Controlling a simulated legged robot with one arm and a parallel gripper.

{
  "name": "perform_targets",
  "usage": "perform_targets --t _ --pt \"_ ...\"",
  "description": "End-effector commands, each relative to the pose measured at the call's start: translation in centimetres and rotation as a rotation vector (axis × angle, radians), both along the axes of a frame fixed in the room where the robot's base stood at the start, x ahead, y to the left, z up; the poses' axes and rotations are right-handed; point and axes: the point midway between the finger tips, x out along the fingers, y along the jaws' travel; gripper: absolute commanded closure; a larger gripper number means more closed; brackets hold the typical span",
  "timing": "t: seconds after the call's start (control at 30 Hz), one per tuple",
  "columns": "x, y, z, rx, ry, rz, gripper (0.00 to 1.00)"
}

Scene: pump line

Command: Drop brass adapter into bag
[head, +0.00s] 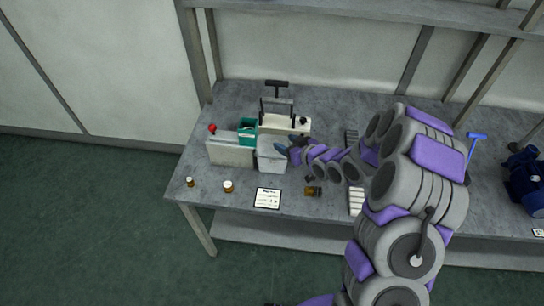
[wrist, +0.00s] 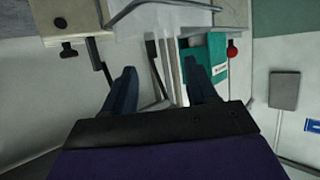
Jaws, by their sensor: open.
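My gripper (head: 282,145) is open over the back edge of a pale, open-topped bag-like container (head: 271,160) on the bench. In the wrist view, the two dark blue fingers of my gripper (wrist: 160,72) stand apart, and I see nothing held between them. A clear, pale rim with a wire loop (wrist: 165,5) shows beyond the fingertips; I cannot tell if it is the bag. I cannot make out the brass adapter for certain in either view. A small amber-and-dark piece (head: 313,191) lies near the bench's front edge; I cannot tell what it is.
A teal box (head: 247,127) and a pale grey box (head: 231,154) stand beside the container. A cream device with black handles (head: 283,121) is behind it. Two small amber bottles (head: 228,186) (head: 190,182) and a white card (head: 268,199) are at the front.

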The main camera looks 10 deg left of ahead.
Motion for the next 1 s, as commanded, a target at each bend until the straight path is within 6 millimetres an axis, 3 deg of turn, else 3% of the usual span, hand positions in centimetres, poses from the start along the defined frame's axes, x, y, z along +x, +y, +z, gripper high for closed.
perform_targets --t 0.53,0.73,1.0 --pt "-6.6 -6.7 4.0 -0.002 -0.002 -0.004 0.42" --pt "-8.1 -7.9 4.7 0.001 0.000 -0.003 0.42" --pt "-8.6 -8.3 4.9 0.002 0.001 -0.001 0.42"
